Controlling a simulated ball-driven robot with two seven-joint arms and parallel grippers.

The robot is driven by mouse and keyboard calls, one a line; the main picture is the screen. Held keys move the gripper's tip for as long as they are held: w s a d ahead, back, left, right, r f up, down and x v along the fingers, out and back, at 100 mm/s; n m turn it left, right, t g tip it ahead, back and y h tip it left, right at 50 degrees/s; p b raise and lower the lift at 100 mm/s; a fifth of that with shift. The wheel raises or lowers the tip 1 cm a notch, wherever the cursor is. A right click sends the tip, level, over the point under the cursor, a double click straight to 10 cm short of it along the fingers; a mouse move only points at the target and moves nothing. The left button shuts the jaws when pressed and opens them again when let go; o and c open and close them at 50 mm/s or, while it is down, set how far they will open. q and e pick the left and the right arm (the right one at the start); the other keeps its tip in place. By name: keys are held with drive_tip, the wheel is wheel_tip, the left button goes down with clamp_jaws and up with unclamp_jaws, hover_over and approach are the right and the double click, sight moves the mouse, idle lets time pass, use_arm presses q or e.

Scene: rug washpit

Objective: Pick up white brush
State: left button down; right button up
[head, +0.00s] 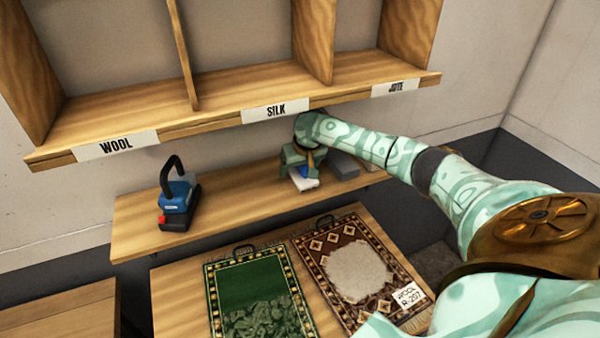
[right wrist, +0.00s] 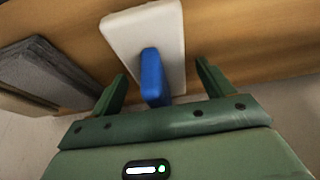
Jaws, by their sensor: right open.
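The white brush (right wrist: 143,33) has a white block body and a blue handle (right wrist: 152,77). It lies on the wooden shelf; in the head view its white part (head: 306,184) shows just below my right gripper (head: 301,169). In the right wrist view my right gripper (right wrist: 160,85) is open, with one finger on each side of the blue handle and a gap to both. The fingers do not touch the brush. In the head view the gripper hides much of the brush. My left gripper is not in view.
A blue tool (head: 177,196) stands at the shelf's left. Labelled cubbies (head: 230,120) hang above. A green rug (head: 248,280) and a brown rug (head: 315,258) lie on the table below.

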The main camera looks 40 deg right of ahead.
drive_tip(key=c, duration=1.1)
drive_tip(key=shift+c, duration=0.2)
drive_tip(key=shift+r, duration=0.25)
drive_tip(key=s+a, duration=0.2)
drive_tip(key=s, duration=0.6)
drive_tip(key=s+a+r+p, duration=0.1)
drive_tip(key=s+a, duration=0.2)
drive_tip(key=s, duration=0.6)
drive_tip(key=shift+s+a, duration=0.15)
drive_tip(key=shift+a, duration=0.1)
